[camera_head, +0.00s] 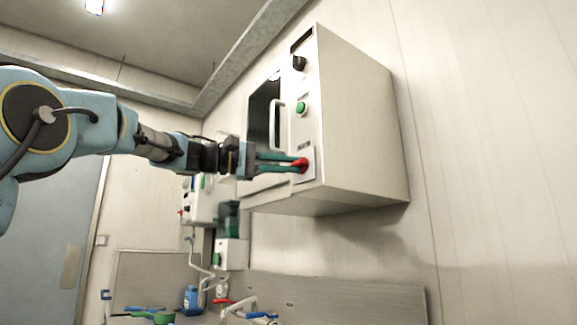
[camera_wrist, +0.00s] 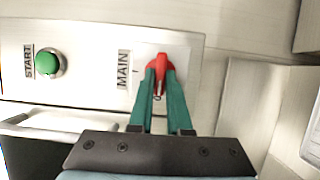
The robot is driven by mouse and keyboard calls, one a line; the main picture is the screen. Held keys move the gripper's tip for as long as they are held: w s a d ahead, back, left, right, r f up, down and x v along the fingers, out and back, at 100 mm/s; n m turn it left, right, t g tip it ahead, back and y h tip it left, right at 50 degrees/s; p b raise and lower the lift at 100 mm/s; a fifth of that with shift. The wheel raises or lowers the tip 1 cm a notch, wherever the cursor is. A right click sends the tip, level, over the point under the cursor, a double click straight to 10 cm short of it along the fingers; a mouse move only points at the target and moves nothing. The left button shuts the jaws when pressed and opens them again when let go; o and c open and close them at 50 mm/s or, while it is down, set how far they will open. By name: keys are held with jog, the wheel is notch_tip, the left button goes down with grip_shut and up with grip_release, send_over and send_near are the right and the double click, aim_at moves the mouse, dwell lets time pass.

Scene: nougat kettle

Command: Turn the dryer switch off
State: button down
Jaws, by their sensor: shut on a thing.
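The dryer (camera_head: 360,125) is a pale box on the wall, with a dark door window and a control panel on its front. At the low end of the panel is a red rotary switch (camera_wrist: 161,64), labelled MAIN in the wrist view; it also shows in the head view (camera_head: 301,164). My gripper (camera_wrist: 161,80) has its two green fingers shut on the red switch handle, one on each side. In the wrist view the handle points along the fingers. The fingers hide part of the switch plate. My gripper also shows in the head view (camera_head: 298,162).
A green START button (camera_wrist: 48,63) and a black knob (camera_head: 299,62) sit on the same panel. The dryer door handle (camera_head: 275,124) is close by. Below are a sink tap (camera_head: 240,304) and a blue bottle (camera_head: 191,299). The wall to the right is clear.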

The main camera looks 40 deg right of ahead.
jog(key=shift+w, duration=0.1)
jog(key=c, duration=0.9)
grip_release()
jog(key=shift+o, duration=0.2)
jog(key=b+v, duration=0.3)
jog(key=v, duration=0.7)
jog(key=shift+a, duration=0.4)
jog(key=shift+w, duration=0.15)
